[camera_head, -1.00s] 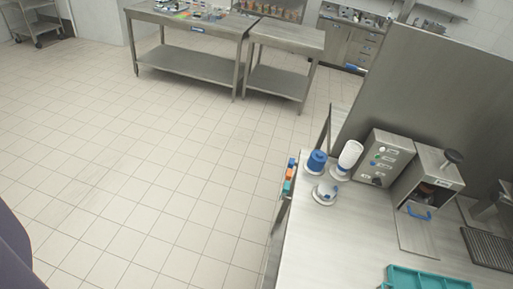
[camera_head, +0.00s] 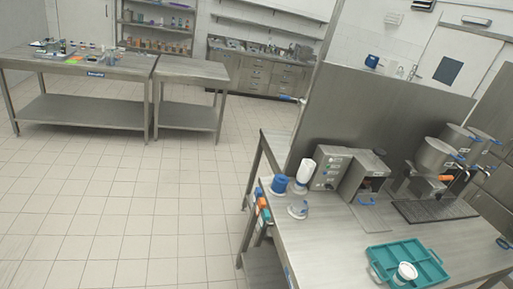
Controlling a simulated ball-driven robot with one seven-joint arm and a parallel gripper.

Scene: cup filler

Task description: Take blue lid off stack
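A small blue stack (camera_head: 279,184), which looks like the lids, stands on a pale round base near the left end of the steel table (camera_head: 335,240). It is too small to tell single lids apart. A white upright container (camera_head: 306,171) stands right behind it. A pale, clear-looking stack (camera_head: 298,209) stands in front of it. My gripper is not in view, and nothing is seen touching the blue stack.
A teal tray (camera_head: 379,250) with a white cup (camera_head: 404,271) lies at the table's front. Grey machines (camera_head: 332,168) stand behind, before a steel panel (camera_head: 390,115). Small coloured bins (camera_head: 263,211) hang at the left edge. The tiled floor (camera_head: 110,210) at left is clear.

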